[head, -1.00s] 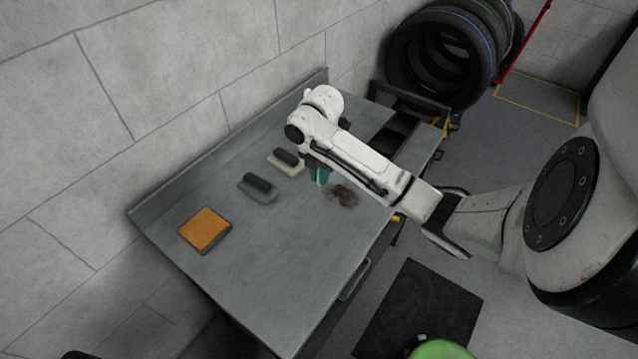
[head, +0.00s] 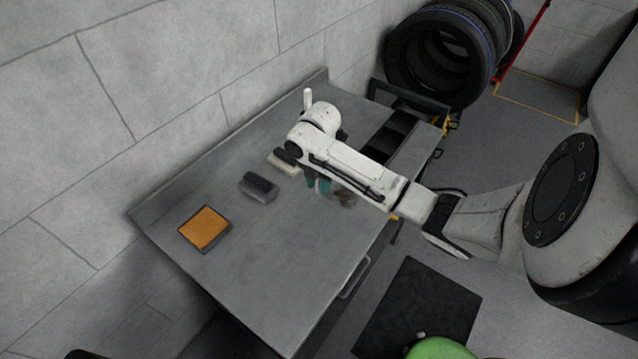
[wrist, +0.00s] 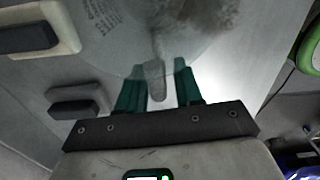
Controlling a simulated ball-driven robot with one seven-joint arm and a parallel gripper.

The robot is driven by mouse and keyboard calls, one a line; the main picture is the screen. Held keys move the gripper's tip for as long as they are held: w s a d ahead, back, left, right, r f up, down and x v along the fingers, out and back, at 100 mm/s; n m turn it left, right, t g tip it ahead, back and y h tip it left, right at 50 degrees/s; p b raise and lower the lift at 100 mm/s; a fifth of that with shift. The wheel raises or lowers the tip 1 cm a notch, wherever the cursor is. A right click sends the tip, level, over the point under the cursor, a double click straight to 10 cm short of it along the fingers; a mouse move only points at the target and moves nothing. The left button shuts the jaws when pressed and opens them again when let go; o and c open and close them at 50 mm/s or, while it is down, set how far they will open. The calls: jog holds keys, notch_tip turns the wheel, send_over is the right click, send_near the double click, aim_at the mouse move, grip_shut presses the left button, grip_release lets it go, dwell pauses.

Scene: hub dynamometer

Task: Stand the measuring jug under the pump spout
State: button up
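A clear measuring jug (wrist: 115,45) with printed markings fills the upper middle of the wrist view. Its narrow grey handle (wrist: 155,76) points toward my gripper. My gripper (wrist: 160,72) has green fingers, one on each side of the handle, with a visible gap at the right finger. In the head view the gripper (head: 317,184) is low over the bench beside a dark stain, and my arm covers much of the area. The jug is hard to make out there. I cannot identify the pump spout in either view.
The grey bench (head: 270,265) holds an orange pad (head: 205,228), a dark-topped block (head: 259,187) and a pale-based brush-like block (head: 283,164). Dark open trays (head: 392,138) lie at the bench's far end. Tyres (head: 440,55) stack behind. The bench's near part is clear.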

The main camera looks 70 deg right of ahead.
jog(key=shift+o, duration=0.5)
jog(key=shift+r, duration=0.15)
